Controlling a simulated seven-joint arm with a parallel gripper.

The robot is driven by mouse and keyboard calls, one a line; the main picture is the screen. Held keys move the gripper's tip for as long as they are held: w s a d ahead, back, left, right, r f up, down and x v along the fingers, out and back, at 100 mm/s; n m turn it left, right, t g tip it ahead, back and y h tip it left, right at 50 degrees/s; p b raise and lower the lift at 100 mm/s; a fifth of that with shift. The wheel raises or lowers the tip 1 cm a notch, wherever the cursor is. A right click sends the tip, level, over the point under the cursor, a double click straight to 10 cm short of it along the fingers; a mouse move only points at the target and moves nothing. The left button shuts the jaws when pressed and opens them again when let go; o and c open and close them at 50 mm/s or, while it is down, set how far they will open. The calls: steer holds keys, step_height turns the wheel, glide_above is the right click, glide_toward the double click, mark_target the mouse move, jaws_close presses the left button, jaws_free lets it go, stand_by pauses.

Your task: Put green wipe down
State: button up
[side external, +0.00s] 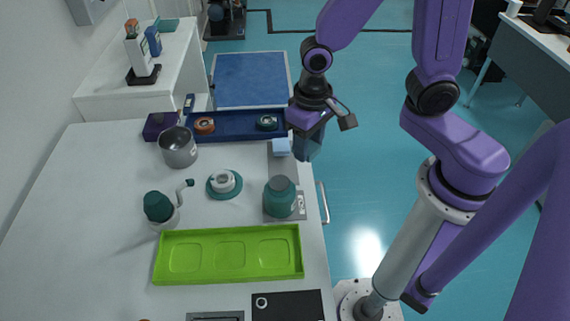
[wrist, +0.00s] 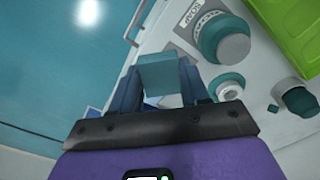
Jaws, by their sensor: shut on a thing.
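My gripper (side external: 308,145) is at the right edge of the white table, fingers pointing down. In the wrist view my gripper (wrist: 160,84) is shut on a flat teal-green piece, the green wipe (wrist: 163,70), which sits between the two fingertips. In the side external view the wipe is hard to tell apart from the fingers. A light blue block (side external: 281,147) sits on a grey pad on the table, just left of the fingers. It also shows partly in the wrist view (wrist: 168,101), behind the fingers.
A bright green tray (side external: 229,257) lies in front. A teal disc with a white ring (side external: 224,184), a grinder (side external: 160,208), a steel pot (side external: 178,148) and a blue tray (side external: 236,125) stand around it. The left table area is clear.

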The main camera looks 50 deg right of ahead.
steer(key=w+f, duration=0.1)
steer(key=f, duration=0.1)
steer(key=w+a+f, duration=0.1)
steer(key=w+f, duration=0.3)
steer(key=shift+a+f, duration=0.15)
steer(key=shift+a, duration=0.25)
steer(key=shift+f, duration=1.4)
steer(key=shift+f, duration=0.1)
steer(key=o, duration=1.1)
step_height(320, 180, up, 12)
steer(key=s+d+r+n, duration=0.2)
steer(key=s+n, duration=0.2)
steer(key=s, duration=0.1)
steer(key=s+d+r+n, duration=0.1)
steer(key=s+d+n, duration=0.2)
steer(key=s, duration=0.3)
steer(key=s+d+r+n, duration=0.2)
steer(key=s+n, duration=0.3)
steer(key=s, duration=0.1)
steer(key=shift+s+d+r+n, duration=0.2)
steer(key=shift+s+r+n, duration=0.05)
steer(key=shift+r+n, duration=0.05)
